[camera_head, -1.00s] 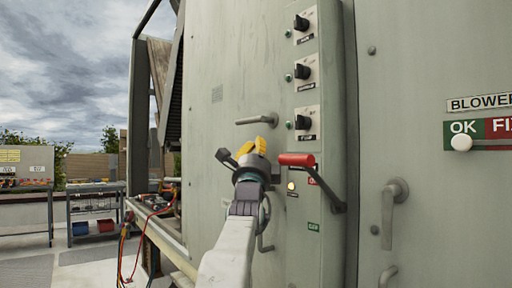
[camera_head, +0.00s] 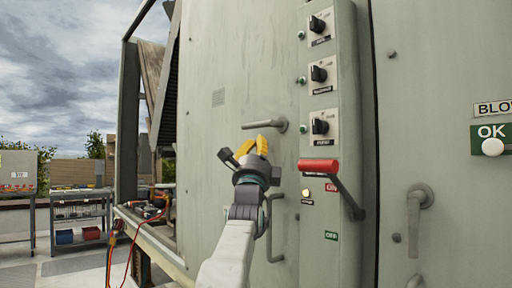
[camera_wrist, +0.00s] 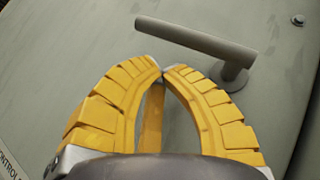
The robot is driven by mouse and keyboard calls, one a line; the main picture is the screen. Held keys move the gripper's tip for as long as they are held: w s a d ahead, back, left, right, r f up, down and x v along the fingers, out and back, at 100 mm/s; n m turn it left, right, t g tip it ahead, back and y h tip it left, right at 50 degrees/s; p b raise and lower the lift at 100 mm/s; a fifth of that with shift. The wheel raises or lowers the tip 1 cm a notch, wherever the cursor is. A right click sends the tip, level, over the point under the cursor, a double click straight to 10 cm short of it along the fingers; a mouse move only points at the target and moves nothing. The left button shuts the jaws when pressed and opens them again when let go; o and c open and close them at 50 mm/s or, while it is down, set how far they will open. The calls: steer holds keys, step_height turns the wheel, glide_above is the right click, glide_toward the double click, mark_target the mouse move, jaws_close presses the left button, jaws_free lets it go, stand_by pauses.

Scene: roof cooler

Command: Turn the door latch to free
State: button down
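A grey lever latch (camera_head: 265,125) is on the pale green door panel, its bar lying nearly level and pointing left from its pivot. It also shows in the wrist view (camera_wrist: 195,40), just beyond my fingertips. My gripper (camera_head: 254,146) has yellow ribbed fingers and appears just below the latch in the head view. In the wrist view the fingertips (camera_wrist: 162,70) nearly meet, with nothing between them. The gripper looks shut and empty, and apart from the latch. A second grey lever handle (camera_head: 415,205) hangs down on the right-hand panel.
A red-handled lever (camera_head: 320,167) sticks out right of my gripper, below several black rotary switches (camera_head: 319,74). A grey pull handle (camera_head: 270,235) is behind my arm. A ledge with parts and cables (camera_head: 150,235) is at left. Shelving (camera_head: 80,215) stands farther back.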

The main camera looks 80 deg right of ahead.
steer(key=shift+w+d+r+p, duration=0.25)
steer(key=shift+w+r+p, duration=0.15)
steer(key=shift+r, duration=0.2)
steer(key=shift+r, duration=0.1)
steer(key=shift+f, duration=0.2)
stand_by(0.3)
